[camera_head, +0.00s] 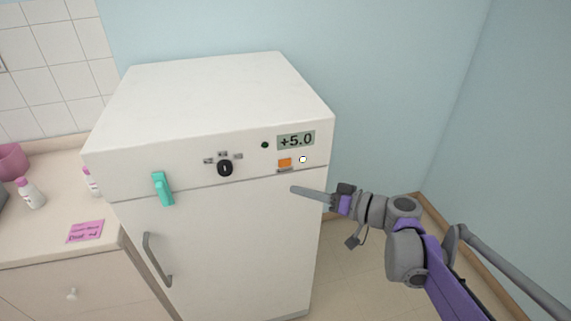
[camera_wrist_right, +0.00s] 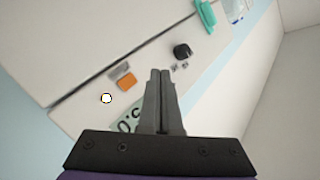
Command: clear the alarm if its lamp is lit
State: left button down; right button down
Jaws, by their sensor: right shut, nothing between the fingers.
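The white fridge (camera_head: 220,230) has a control panel along its upper front. On it are an orange button (camera_head: 285,162) with a small label below and, just right of it, a round lamp (camera_head: 303,159) that looks bright white, so lit. The display (camera_head: 296,140) above reads +5.0. My right gripper (camera_head: 294,189) is shut and empty, just below the panel and in front of the door. In the right wrist view, the shut fingers (camera_wrist_right: 160,74) partly cover the display; the orange button (camera_wrist_right: 127,81) and bright lamp (camera_wrist_right: 106,98) show to their left. My left gripper is out of view.
A black knob (camera_head: 225,168), a dark green round spot (camera_head: 265,145) and a teal latch (camera_head: 162,189) are also on the fridge. A grey door handle (camera_head: 157,260) sticks out. A counter (camera_head: 50,240) with bottles stands left; a wall is right.

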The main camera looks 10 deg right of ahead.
aim_at(279, 165)
jog(key=w, duration=0.7)
jog(key=shift+w+a, duration=0.1)
jog(key=shift+w, duration=0.15)
dwell(1.8)
jog(key=shift+w, duration=0.45)
jog(key=shift+w, duration=0.3)
dwell(0.4)
jog(key=shift+s, duration=0.8)
